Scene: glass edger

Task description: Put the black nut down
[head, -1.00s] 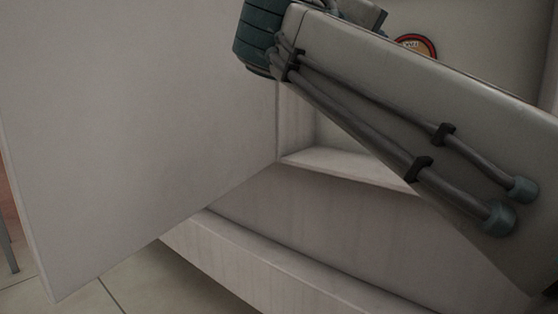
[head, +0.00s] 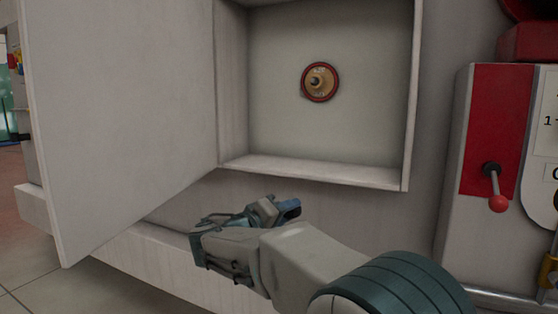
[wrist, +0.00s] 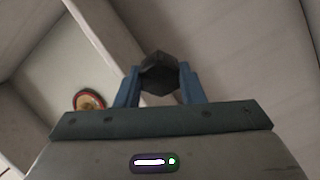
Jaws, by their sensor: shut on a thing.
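The black nut (wrist: 160,74) is dark and faceted, and sits between the blue fingertips of my gripper (wrist: 160,84) in the wrist view. My gripper is shut on it. In the head view my gripper (head: 288,208) is below the open cabinet, in front of its lower front face; the nut cannot be made out there. No surface shows touching the nut in the wrist view.
The open cabinet (head: 290,172) has a bare bottom ledge and a round red-rimmed disc (head: 320,82) on its back wall. Its door (head: 120,120) stands open at the left. A red panel with a lever (head: 497,203) is at the right.

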